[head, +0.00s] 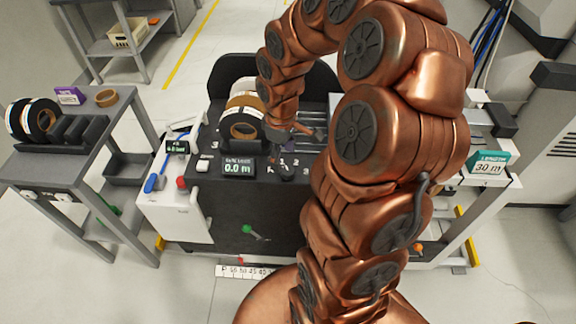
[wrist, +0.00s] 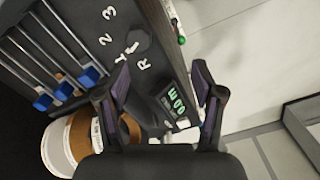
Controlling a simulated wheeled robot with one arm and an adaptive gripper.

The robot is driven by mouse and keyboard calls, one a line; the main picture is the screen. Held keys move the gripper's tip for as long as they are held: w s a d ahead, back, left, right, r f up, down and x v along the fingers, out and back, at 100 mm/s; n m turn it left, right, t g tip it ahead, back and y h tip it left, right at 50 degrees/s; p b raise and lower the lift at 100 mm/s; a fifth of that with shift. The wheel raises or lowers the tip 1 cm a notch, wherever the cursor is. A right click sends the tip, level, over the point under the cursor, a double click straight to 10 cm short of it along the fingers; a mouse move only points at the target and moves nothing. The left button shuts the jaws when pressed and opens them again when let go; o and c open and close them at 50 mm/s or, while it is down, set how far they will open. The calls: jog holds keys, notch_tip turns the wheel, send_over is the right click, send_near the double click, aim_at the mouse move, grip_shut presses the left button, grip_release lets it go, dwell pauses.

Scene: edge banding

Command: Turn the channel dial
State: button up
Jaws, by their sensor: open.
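The channel dial (head: 286,173) is a dark knob on the front of the black machine, right of the 0.0 m display (head: 238,168), with white marks such as 1, 2 and 3 around it. In the wrist view the dial (wrist: 138,40) is a dark faceted knob beside the marks R, 1, 2 and 3. My gripper (wrist: 161,75) is open and empty. Its fingers lie either side of the green-lit display (wrist: 175,98), and the dial is ahead of the left finger, apart from it. In the head view, my gripper (head: 290,132) is small and partly hidden, above the machine top.
Tape rolls (head: 243,125) stand on the machine left of my gripper; they also show in the wrist view (wrist: 85,140). Blue-tipped sliders (wrist: 65,90) line the panel. A green-knobbed lever (head: 248,229) sticks out below. A side table (head: 60,160) stands left.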

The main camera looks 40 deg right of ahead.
aim_at(288, 171)
jog(key=w+d+f, duration=0.1)
jog(key=d+f, duration=0.1)
jog(key=d, duration=0.1)
jog(key=shift+w+f, duration=0.15)
jog(key=shift+w, duration=0.2)
jog(key=shift+f+p, duration=1.4)
jog(key=shift+f, duration=2.4)
jog(key=c, duration=1.2)
